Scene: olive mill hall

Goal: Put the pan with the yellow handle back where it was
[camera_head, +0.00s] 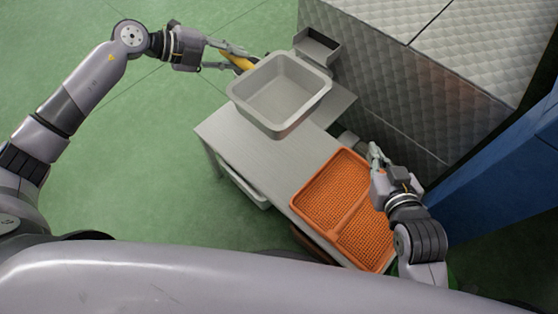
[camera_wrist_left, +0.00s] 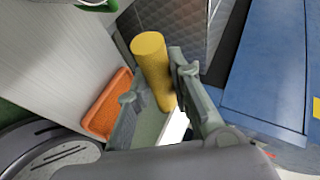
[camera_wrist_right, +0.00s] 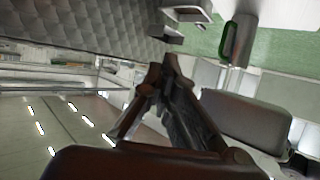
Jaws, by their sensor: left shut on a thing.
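The grey rectangular pan (camera_head: 262,121) is tilted over the far part of the grey table, and looks raised above it. Its yellow handle (camera_head: 238,62) points left and up. My left gripper (camera_head: 232,58) is shut on this handle; the handle also shows as a yellow cylinder (camera_wrist_left: 152,70) between the fingers in the left wrist view. The pan's underside and any gap to the table are hidden. My right gripper (camera_head: 375,155) is above the far right edge of the orange tray. Its fingertips (camera_wrist_right: 162,64) come together with nothing visible between them.
The grey table (camera_head: 228,132) has free surface left of the orange perforated tray (camera_head: 335,219). A small open grey box (camera_head: 318,47) stands beyond the pan. A quilted metal block (camera_head: 400,75) and a blue panel (camera_head: 510,160) bound the right. A white bin (camera_head: 243,184) is below the table edge.

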